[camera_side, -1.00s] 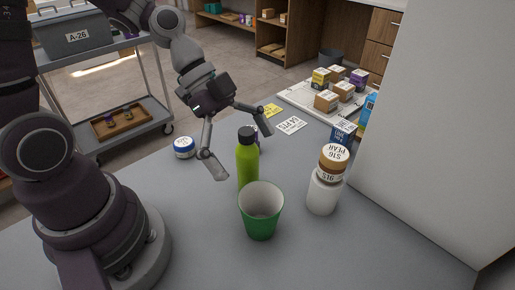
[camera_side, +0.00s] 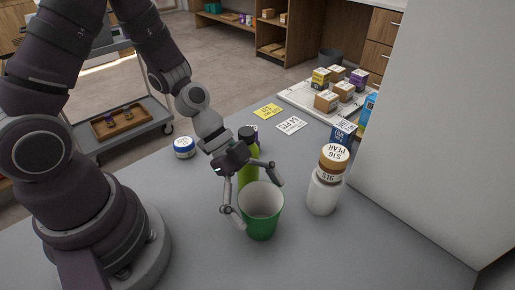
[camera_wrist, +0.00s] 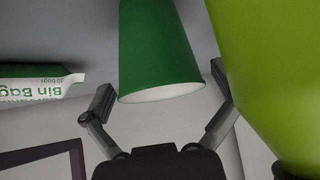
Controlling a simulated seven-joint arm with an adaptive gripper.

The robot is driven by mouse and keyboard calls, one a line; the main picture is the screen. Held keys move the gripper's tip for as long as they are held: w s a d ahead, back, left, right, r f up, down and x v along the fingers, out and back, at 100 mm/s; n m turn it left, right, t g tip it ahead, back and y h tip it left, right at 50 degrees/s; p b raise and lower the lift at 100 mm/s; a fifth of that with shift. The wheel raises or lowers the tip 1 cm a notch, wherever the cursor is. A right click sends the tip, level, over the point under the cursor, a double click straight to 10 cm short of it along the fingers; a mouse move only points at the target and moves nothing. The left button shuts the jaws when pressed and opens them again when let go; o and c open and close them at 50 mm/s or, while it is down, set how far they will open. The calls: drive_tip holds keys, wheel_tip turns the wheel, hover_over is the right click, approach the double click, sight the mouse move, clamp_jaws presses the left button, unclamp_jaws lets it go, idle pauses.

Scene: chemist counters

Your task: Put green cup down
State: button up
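The green cup (camera_side: 261,222), white inside, stands upright on the grey counter in the side view. In the wrist view the cup (camera_wrist: 158,48) is at top centre, with its rim facing my gripper. My gripper (camera_side: 253,196) is open, its fingers spread at the left and far side of the cup near its rim. In the wrist view my gripper (camera_wrist: 160,95) shows a gap between each finger and the cup, so nothing is held.
A lime-green bottle (camera_side: 248,173) with a dark cap stands close behind the cup, partly hidden by my gripper; the bottle (camera_wrist: 270,70) fills the wrist view's right. White jar (camera_side: 323,193) with brown-topped jar (camera_side: 334,160) above stands right. Bin-bags pack (camera_wrist: 38,85) shows left.

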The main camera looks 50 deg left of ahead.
drive_tip(key=c, duration=0.6)
wheel_tip(320, 180, up, 10)
drive_tip(key=w, duration=0.1)
drive_tip(key=w+a+n+t+y, duration=0.25)
drive_tip(key=w+n, duration=0.25)
drive_tip(key=w, duration=0.4)
drive_tip(key=w+a+n+t+y, duration=0.1)
drive_tip(key=w+a+n+t, duration=0.25)
drive_tip(key=w, duration=0.65)
drive_tip(key=shift+n+g, duration=0.3)
drive_tip(key=shift+n, duration=0.15)
wheel_tip(320, 180, down, 10)
drive_tip(key=shift+r, duration=0.15)
